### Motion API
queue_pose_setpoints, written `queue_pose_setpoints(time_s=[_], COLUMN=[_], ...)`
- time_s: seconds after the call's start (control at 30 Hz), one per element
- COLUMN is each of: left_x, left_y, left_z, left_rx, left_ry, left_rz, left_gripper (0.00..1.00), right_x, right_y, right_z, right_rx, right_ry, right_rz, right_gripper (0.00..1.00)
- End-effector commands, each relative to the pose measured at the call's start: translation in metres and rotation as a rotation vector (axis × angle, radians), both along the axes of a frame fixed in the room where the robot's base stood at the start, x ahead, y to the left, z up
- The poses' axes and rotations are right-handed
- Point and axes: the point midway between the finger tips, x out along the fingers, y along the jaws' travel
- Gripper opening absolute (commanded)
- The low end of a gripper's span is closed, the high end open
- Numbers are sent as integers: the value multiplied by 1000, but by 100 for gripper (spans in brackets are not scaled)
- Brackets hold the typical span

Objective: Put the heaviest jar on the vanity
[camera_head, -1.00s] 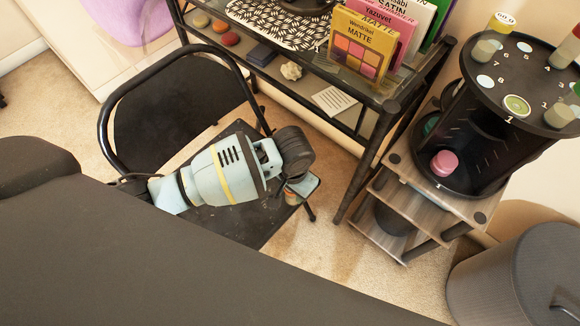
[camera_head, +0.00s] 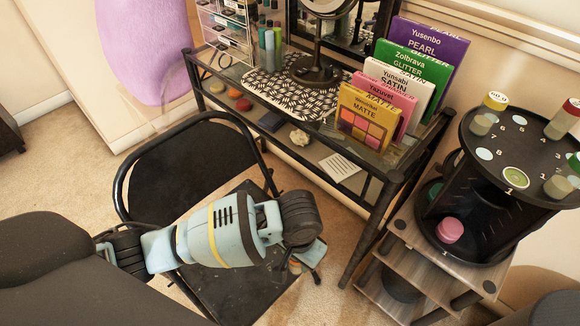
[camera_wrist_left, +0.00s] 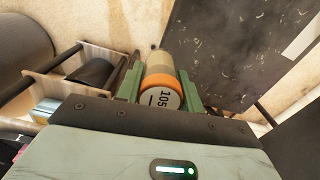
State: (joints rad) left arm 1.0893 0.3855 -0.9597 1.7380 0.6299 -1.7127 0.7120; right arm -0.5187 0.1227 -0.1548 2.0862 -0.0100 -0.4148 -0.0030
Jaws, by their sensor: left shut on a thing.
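My left gripper (camera_head: 308,258) is shut on a jar with an orange lid (camera_wrist_left: 160,84). The lid's pale top reads "105" in the left wrist view, where the jar sits between the green fingers (camera_wrist_left: 158,88). In the head view only a small part of the jar (camera_head: 295,266) shows under the gripper, above the black chair's seat. The vanity (camera_head: 405,152) is a dark-framed table with a glass top, beyond the gripper. Other jars, one with a yellow lid (camera_head: 495,100) and one with a red lid (camera_head: 566,118), stand on a round black stand (camera_head: 505,150). My right gripper is not in view.
A black folding chair (camera_head: 190,165) stands before the vanity. Upright palettes (camera_head: 425,62), a mirror stand (camera_head: 316,70) on a patterned mat (camera_head: 262,85) and a clear drawer box (camera_head: 225,28) crowd the top. A pink jar (camera_head: 449,230) sits low in the round stand.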

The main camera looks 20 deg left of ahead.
Motion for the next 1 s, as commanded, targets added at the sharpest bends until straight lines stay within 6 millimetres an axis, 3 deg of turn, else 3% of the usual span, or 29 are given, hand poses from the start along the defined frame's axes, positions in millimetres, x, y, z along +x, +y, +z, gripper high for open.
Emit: queue_pose_setpoints(time_s=[0.03, 0.2, 0.4, 0.5, 0.7, 1.0], left_x=[15, 37, 36, 30, 21, 20], left_y=[12, 43, 78, 90, 102, 102], left_z=[24, 100, 179, 206, 230, 231], left_rx=[5, 5, 5, 3, 2, 0], left_ry=[-16, -16, -12, -8, -2, 1], left_rz=[20, 95, 181, 214, 247, 249], left_gripper=[13, 13, 13, 13, 13, 13], right_x=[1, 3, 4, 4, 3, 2], right_y=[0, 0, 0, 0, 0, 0], right_z=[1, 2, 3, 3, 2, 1], right_rx=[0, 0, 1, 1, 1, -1], right_ry=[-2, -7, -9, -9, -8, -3], right_rz=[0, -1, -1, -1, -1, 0], right_gripper=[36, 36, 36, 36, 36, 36])
